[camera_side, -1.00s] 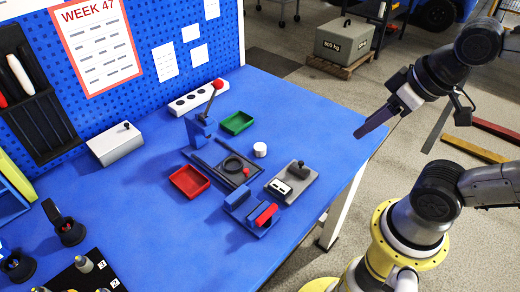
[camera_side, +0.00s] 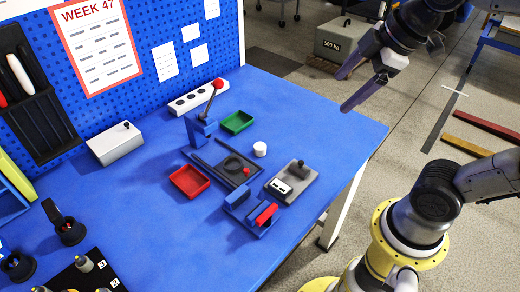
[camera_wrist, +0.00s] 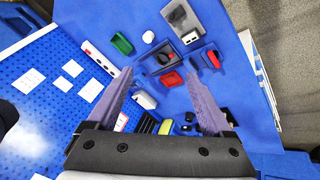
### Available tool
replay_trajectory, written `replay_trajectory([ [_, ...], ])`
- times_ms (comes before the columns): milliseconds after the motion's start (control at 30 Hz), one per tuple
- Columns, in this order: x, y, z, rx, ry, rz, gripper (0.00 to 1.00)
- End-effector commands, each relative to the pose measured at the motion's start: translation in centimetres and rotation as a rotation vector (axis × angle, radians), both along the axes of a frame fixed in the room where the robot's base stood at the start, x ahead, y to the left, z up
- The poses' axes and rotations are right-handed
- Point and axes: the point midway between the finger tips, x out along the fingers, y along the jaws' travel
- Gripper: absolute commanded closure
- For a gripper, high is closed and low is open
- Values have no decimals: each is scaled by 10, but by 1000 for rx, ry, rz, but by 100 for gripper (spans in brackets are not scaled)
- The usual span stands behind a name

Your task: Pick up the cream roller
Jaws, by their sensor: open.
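The cream roller (camera_side: 260,149), a small pale upright cylinder, stands on the blue bench between the green tray and the grey fixture. It also shows in the wrist view (camera_wrist: 148,37), above the gap between my fingers. My gripper (camera_side: 345,92) is in the air, above and to the right of the roller in the side view, well apart from it. Its two long purple-grey fingers are spread, with nothing between them; both show in the wrist view (camera_wrist: 160,75).
The bench's right part (camera_side: 325,125) is clear.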

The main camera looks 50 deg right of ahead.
Motion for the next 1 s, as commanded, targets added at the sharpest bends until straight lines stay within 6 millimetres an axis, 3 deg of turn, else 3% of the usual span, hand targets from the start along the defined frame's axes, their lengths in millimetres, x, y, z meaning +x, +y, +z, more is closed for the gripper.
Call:
replay_trajectory([
  [133, 60, -2, 5, -134, 76, 263, 15],
  [267, 111, -4, -6, -214, 143, 461, 15],
  [467, 181, -9, -52, -270, 257, 690, 15],
  [600, 217, -12, -98, -260, 339, 769, 15],
  [800, 234, -16, -155, -215, 438, 777, 15],
  [1000, 231, -16, -181, -195, 480, 780, 15],
])
